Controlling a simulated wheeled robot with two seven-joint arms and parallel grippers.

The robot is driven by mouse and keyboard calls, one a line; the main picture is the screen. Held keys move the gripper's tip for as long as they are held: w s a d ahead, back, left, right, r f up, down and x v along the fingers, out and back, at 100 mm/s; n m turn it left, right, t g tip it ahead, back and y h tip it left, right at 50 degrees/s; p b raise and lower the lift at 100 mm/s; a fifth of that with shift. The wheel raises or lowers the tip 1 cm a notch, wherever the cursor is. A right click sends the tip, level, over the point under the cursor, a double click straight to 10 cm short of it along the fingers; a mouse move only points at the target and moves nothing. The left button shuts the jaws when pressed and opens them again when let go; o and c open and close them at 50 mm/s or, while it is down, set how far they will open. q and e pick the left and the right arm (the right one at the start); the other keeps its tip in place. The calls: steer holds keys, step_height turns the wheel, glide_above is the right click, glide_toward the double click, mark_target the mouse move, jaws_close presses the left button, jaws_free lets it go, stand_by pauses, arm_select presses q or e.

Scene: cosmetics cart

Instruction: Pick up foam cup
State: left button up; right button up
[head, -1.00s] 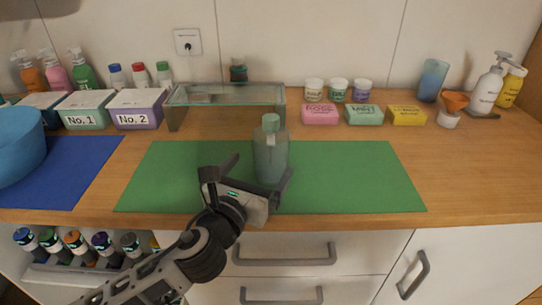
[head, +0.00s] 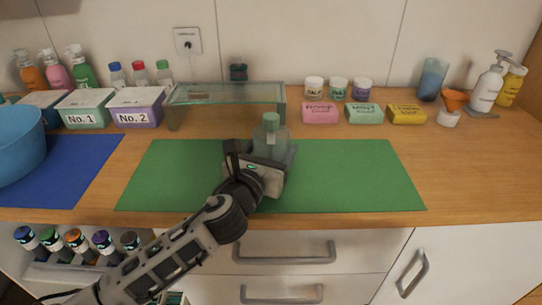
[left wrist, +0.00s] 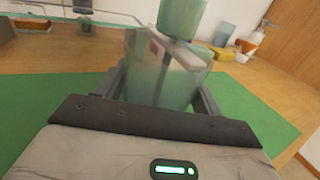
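My left gripper (head: 262,150) is open, with one finger on each side of the bottle's body. In the left wrist view the bottle (left wrist: 160,80) fills the space between the fingers, its top cut off by the frame edge. I cannot tell whether either finger touches it. The gripper body hides the bottle's lower part in the head view. My right gripper is not in view.
A glass shelf (head: 225,93) stands behind the mat on the left. Pink, mint and yellow soap boxes (head: 364,113) lie behind it on the right. A blue translucent cup (head: 432,80) and an orange funnel (head: 455,99) stand farther right. The mat's right half is clear.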

mark_target(271, 124)
arm_select(q)
steer(key=shift+c, duration=0.6)
steer(key=shift+r, duration=0.15)
steer(key=shift+r+p, duration=0.3)
steer(key=shift+r, duration=0.65)
steer(key=s+r, duration=0.1)
steer(key=r, duration=0.1)
steer(key=s+r+p, duration=0.1)
steer(key=s+r, duration=0.3)
steer(key=r, duration=0.1)
steer(key=shift+p, duration=0.35)
steer(key=s+r, duration=0.4)
steer(key=s, duration=0.5)
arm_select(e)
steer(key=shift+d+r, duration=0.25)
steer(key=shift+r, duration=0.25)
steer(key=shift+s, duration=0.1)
arm_select(q)
steer(key=shift+w+f, duration=0.1)
steer(key=shift+f, duration=0.05)
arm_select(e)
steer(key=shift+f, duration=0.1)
